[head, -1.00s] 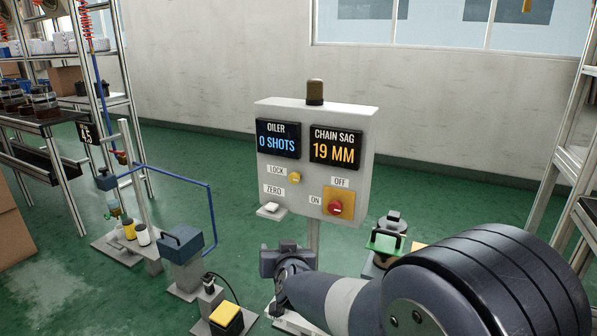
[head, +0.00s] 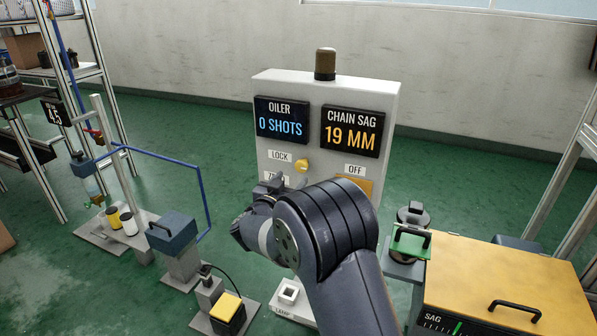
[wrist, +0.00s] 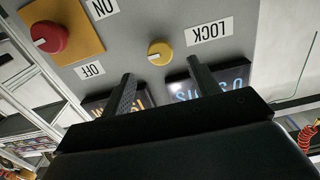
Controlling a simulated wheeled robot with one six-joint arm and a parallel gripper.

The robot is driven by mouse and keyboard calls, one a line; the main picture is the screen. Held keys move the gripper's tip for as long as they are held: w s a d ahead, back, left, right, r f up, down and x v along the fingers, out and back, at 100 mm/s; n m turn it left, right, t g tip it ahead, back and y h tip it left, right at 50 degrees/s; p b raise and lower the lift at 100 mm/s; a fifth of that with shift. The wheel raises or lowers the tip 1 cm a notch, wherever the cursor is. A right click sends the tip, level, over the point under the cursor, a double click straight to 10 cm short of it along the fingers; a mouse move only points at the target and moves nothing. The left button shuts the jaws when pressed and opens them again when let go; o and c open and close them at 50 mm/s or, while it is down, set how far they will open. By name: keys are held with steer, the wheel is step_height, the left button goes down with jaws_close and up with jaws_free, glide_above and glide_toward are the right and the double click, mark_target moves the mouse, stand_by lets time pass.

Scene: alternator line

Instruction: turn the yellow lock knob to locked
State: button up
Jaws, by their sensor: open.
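The yellow lock knob (head: 302,166) is on the grey control panel (head: 388,110), just right of the LOCK label (head: 281,156). My arm reaches up in front of the panel's lower part, and its end is left of and below the knob. In the wrist view, upside down, the knob (wrist: 160,52) shows a pale mark pointing toward the OFF/ON side. My gripper (wrist: 160,75) is open there, its two dark fingers on either side of and just short of the knob. No contact shows.
A red rotary switch (wrist: 50,37) on a yellow plate is beside the knob. The OILER display (head: 281,120) reads 0 SHOTS, and the CHAIN SAG display (head: 351,132) reads 19 MM. A yellow-topped SAG box (head: 480,275) stands at right, and a blue pump box (head: 172,232) at left.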

mark_target(300, 167)
steer(key=x, duration=0.6)
steer(key=shift+b, duration=0.35)
steer(key=c, duration=1)
